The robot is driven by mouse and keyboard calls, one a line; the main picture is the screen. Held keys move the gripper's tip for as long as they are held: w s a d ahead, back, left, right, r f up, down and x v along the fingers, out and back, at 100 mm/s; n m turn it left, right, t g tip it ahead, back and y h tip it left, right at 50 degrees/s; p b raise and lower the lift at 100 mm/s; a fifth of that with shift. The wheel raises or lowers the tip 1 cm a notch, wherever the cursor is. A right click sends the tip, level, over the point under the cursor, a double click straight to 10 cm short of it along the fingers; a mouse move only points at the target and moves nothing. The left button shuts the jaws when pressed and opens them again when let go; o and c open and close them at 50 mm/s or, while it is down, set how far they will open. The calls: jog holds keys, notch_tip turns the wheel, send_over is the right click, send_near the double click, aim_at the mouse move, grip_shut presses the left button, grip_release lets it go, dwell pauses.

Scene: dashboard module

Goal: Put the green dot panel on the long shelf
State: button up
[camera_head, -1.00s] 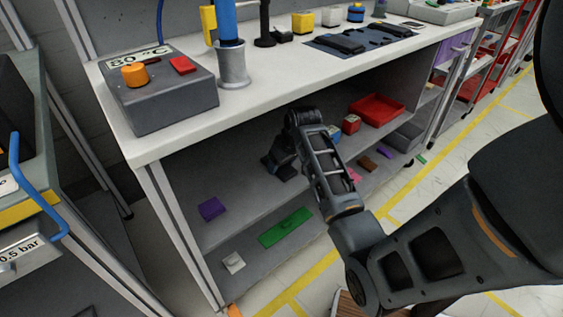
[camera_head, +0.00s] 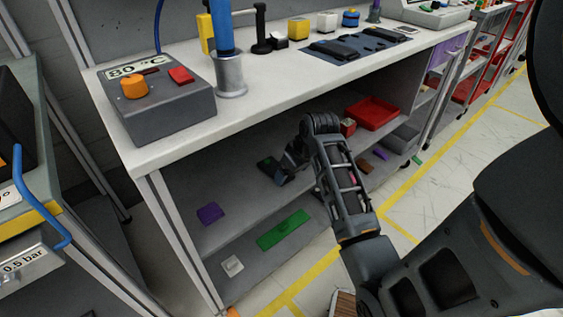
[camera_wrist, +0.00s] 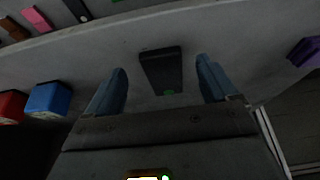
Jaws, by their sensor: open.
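The green dot panel is a small dark slab with a green dot near one end. In the wrist view the panel (camera_wrist: 161,68) lies flat on a grey surface, ahead of and between my open fingertips (camera_wrist: 165,80), with clear gaps on both sides. In the head view the panel (camera_head: 267,166) lies on the long shelf (camera_head: 240,180) under the workbench. My gripper (camera_head: 284,172) is just right of the panel, open and empty. The wrist link partly hides the shelf behind it.
A purple block (camera_head: 210,213) lies left on the shelf, and a red tray (camera_head: 375,113) stands right. A green plate (camera_head: 284,230) and a white piece (camera_head: 232,266) lie lower. The bench top (camera_head: 170,150) overhangs the shelf. A blue block (camera_wrist: 48,99) shows in the wrist view.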

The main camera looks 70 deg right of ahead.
jog(key=s+a, duration=0.4)
jog(key=s, duration=0.2)
jog(key=a+n+t+h, duration=0.2)
jog(key=a+t, duration=0.2)
jog(key=a, duration=1.4)
jog(key=s+a+r+n+t+y, duration=0.2)
jog(key=s+a+r+t, duration=0.1)
jog(key=s+a+r, duration=0.2)
jog(key=s+a+r+n+t+y, duration=0.2)
jog(key=s+a+r+t, duration=0.2)
jog(key=a+r, duration=0.5)
notch_tip(320, 180, up, 3)
jog(key=shift+s+r+p, duration=0.15)
jog(key=shift+s+p, duration=0.2)
jog(key=shift+s, duration=0.1)
jog(key=shift+r, duration=0.1)
notch_tip(320, 180, up, 10)
jog(key=p, duration=1)
jog(key=shift+r+p, duration=0.2)
jog(key=shift+p, duration=0.1)
